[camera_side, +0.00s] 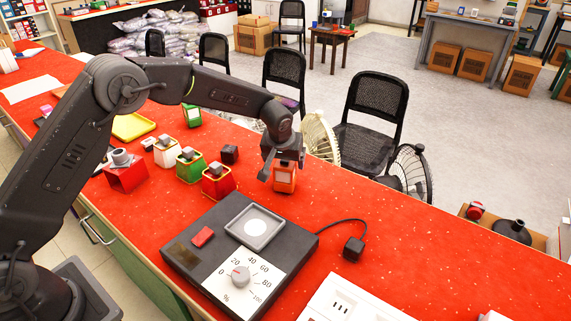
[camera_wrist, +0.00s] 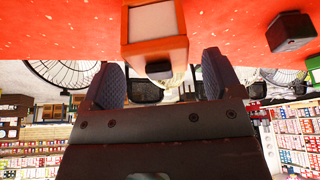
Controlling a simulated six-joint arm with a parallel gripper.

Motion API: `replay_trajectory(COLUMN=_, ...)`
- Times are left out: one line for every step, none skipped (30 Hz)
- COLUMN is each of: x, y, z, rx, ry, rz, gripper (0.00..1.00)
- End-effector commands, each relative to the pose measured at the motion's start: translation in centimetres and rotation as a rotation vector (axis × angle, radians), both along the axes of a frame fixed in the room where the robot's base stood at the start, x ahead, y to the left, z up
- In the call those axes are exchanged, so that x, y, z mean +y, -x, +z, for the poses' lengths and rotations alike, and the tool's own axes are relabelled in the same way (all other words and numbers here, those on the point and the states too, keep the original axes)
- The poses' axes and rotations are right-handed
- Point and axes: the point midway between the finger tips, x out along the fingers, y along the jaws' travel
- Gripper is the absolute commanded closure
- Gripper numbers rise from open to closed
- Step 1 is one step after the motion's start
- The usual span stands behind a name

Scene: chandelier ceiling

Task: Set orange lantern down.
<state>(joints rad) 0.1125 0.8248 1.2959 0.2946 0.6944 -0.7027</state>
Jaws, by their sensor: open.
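The orange lantern (camera_side: 285,180) has an orange frame and pale panels, and appears to stand upright on the red counter (camera_side: 420,260). In the wrist view the lantern (camera_wrist: 156,22) shows upside down at top centre, with its dark top knob towards my gripper. My gripper (camera_side: 281,164) is right above the lantern in the side view, pointing down. In the wrist view my gripper's (camera_wrist: 161,64) two fingers are apart, one on each side of the knob, with gaps between. The lantern's top is partly hidden by the gripper in the side view.
A red lantern (camera_side: 218,182), a green lantern (camera_side: 189,168) and a white lantern (camera_side: 166,155) stand left of it, with a black cube (camera_side: 230,154) nearby. A dark dial device (camera_side: 200,245) lies in front. Its black plug (camera_side: 354,249) lies right. The counter's far edge is close behind.

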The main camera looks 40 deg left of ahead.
Motion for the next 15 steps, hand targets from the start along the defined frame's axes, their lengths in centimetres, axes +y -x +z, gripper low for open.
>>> replay_trajectory(x=-0.2, y=0.4, z=1.2, rx=-0.003, ry=0.001, rz=-0.001, gripper=0.15)
replay_trajectory(x=-0.3, y=0.6, z=1.9, rx=-0.004, ry=0.001, rz=-0.001, gripper=0.15)
replay_trajectory(x=-0.5, y=0.9, z=2.7, rx=-0.005, ry=0.001, rz=-0.001, gripper=0.15)
replay_trajectory(x=-0.6, y=1.2, z=3.3, rx=-0.003, ry=0.001, rz=-0.002, gripper=0.15)
replay_trajectory(x=-0.7, y=1.4, z=3.9, rx=-0.003, ry=0.001, rz=-0.002, gripper=0.15)
replay_trajectory(x=-0.8, y=1.7, z=4.6, rx=-0.003, ry=0.001, rz=-0.002, gripper=0.15)
replay_trajectory(x=-0.9, y=1.9, z=5.2, rx=-0.003, ry=0.001, rz=-0.002, gripper=0.15)
replay_trajectory(x=-1.0, y=2.1, z=5.6, rx=-0.002, ry=0.002, rz=-0.002, gripper=0.15)
replay_trajectory(x=-1.1, y=2.4, z=6.2, rx=-0.002, ry=0.002, rz=-0.002, gripper=0.15)
replay_trajectory(x=-1.1, y=2.5, z=6.6, rx=-0.002, ry=0.002, rz=-0.002, gripper=0.15)
replay_trajectory(x=-1.2, y=2.7, z=7.0, rx=0.000, ry=0.001, rz=-0.003, gripper=0.15)
replay_trajectory(x=-1.2, y=2.8, z=7.4, rx=0.000, ry=0.000, rz=-0.002, gripper=0.15)
replay_trajectory(x=-1.3, y=2.9, z=7.7, rx=0.000, ry=0.001, rz=-0.003, gripper=0.15)
replay_trajectory(x=-1.3, y=3.0, z=7.9, rx=0.000, ry=0.001, rz=-0.003, gripper=0.15)
replay_trajectory(x=-1.3, y=3.1, z=8.2, rx=0.001, ry=0.001, rz=-0.002, gripper=0.15)
